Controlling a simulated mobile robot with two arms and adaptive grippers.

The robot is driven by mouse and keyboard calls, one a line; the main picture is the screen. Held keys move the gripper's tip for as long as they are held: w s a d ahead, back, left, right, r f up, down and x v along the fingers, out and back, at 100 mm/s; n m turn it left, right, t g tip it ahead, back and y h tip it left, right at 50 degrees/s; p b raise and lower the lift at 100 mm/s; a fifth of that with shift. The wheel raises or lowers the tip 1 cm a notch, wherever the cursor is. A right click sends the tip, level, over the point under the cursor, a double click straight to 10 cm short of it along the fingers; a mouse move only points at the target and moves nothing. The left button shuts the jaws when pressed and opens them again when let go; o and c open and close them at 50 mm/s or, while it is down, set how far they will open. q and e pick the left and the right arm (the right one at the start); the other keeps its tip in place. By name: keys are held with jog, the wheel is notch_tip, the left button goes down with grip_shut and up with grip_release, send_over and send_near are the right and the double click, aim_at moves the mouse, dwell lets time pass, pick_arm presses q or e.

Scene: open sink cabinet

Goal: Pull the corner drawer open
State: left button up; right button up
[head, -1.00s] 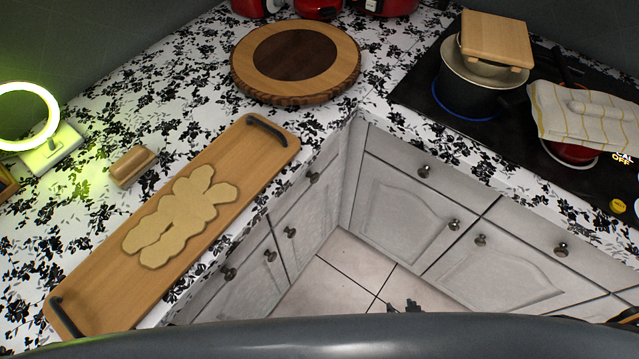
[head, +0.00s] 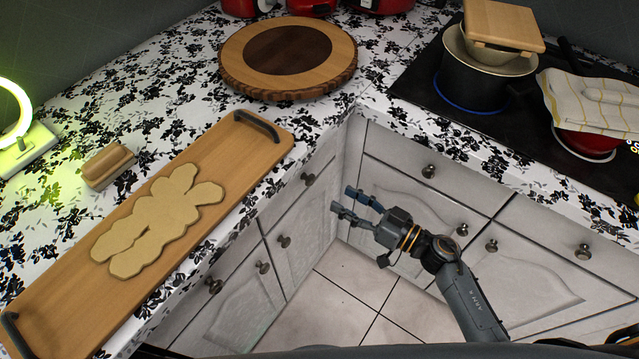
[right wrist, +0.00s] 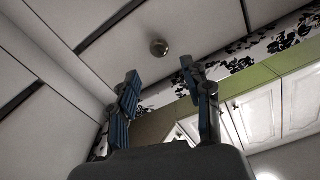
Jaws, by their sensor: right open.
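Two drawer fronts meet near the inner corner of the grey-white cabinets, and both look closed. The left one (head: 290,200) has a round metal knob (head: 307,179); the right one (head: 395,168) has its own knob (head: 428,171). The frames do not settle which is the corner drawer. My right gripper (head: 345,199) is open and empty, in front of the corner, its fingers pointing left toward the left drawer's knob, still apart from it. In the right wrist view, a round knob (right wrist: 158,48) shows beyond the open fingers (right wrist: 159,70). My left gripper is not in view.
The patterned countertop (head: 185,105) overhangs the fronts. On it are a long wooden tray (head: 60,265) with flat dough pieces, a round board (head: 235,68) and a stove (head: 420,88) with pots. Other cabinet knobs stick out nearby. Tiled floor (head: 345,285) is clear below.

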aim_at(313, 182)
jog(key=x, duration=0.8)
jog(key=shift+c, duration=0.2)
grip_shut()
